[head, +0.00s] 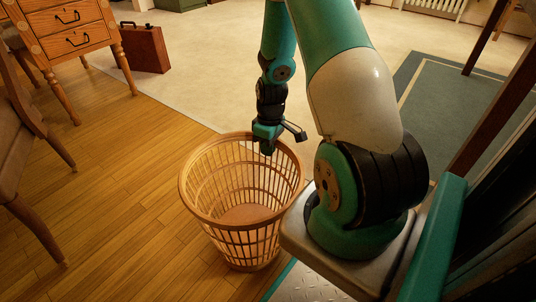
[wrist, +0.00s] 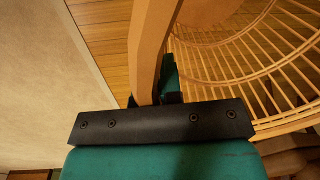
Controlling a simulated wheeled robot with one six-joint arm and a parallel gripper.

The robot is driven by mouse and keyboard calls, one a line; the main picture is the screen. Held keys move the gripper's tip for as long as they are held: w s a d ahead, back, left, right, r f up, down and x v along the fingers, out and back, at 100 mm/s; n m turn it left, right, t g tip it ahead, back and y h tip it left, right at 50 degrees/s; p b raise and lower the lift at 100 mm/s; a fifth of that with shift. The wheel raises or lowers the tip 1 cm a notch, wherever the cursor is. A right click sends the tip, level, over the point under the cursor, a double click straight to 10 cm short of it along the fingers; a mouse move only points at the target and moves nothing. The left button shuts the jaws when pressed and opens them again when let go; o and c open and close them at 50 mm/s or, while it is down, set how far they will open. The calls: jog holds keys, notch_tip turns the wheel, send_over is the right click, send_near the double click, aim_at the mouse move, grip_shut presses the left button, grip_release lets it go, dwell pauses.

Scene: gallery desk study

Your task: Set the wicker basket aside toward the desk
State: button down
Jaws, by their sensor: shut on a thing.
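The wicker basket (head: 195,212) stands upright in front of my base in the head view, open at the top and empty as far as I can see. My gripper (head: 266,146) is at its far rim, pointing down, and is shut on that rim. In the wrist view the rim (wrist: 150,50) runs between the fingers of my gripper (wrist: 155,95), and the slatted inside of the basket fills the right side. The fingertips are partly hidden. A wooden desk (head: 68,42) with drawers stands at the upper left of the head view.
A brown briefcase (head: 145,48) stands on the floor right of the desk. A wooden chair (head: 28,130) is at the left edge. Wood floor (head: 125,160) between chair and basket is clear. A pale carpet (head: 205,65) and a grey-green rug (head: 450,100) lie beyond.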

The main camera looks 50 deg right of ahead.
jog(key=shift+f, duration=0.6)
jog(key=shift+r, duration=0.1)
jog(key=c, duration=1.3)
grip_release()
notch_tip(320, 180, up, 12)
jog(key=d+p, duration=0.1)
jog(key=p, duration=0.6)
jog(key=shift+w, duration=0.15)
